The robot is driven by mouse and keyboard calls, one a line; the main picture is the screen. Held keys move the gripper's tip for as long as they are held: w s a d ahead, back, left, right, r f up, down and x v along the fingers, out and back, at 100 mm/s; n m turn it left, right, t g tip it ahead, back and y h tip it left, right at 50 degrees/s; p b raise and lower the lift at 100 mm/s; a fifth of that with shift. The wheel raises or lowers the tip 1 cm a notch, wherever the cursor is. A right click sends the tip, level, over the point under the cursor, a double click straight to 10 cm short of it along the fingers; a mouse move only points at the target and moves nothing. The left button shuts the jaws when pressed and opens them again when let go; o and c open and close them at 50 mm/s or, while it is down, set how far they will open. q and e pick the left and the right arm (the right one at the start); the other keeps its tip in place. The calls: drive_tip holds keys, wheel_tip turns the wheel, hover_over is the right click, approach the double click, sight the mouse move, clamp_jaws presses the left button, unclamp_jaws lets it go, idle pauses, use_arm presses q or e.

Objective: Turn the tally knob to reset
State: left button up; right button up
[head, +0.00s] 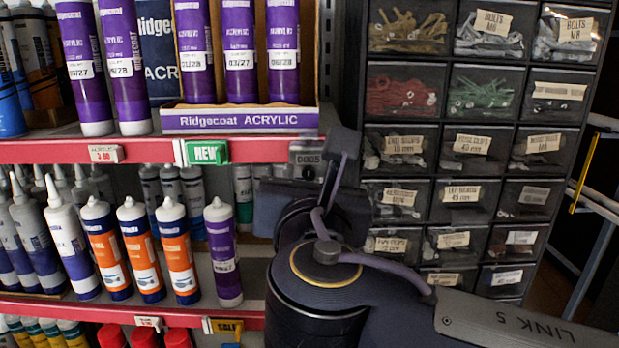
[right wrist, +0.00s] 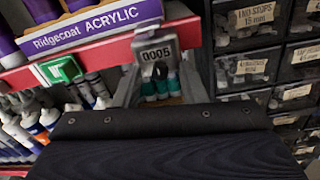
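The tally counter (right wrist: 155,52) is a small grey box at the end of the red shelf edge, and its display reads 0005 in the right wrist view. It also shows in the head view (head: 307,157), partly covered by my right arm. Its black knob (right wrist: 160,71) sits below the display. My right gripper (right wrist: 159,86) is open, with one finger to each side of the knob and a gap between them. Whether a finger touches the knob I cannot tell. My left gripper is not in view.
Shelves with red edges (head: 60,151) hold several purple, orange and white tubes at the left. A dark cabinet of labelled drawers (head: 404,91) stands close at the right.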

clamp_jaws()
drive_tip(key=m+b, duration=0.3)
drive_tip(key=m, duration=0.1)
drive_tip(key=shift+f, duration=0.25)
drive_tip(key=m+b, duration=0.3)
drive_tip(key=m, duration=0.1)
drive_tip(key=shift+m, duration=0.4)
drive_tip(key=m+b, duration=0.3)
drive_tip(key=m, duration=0.2)
drive_tip(key=shift+m+b, duration=0.95)
drive_tip(key=shift+m, duration=1.25)
drive_tip(key=shift+r, duration=0.1)
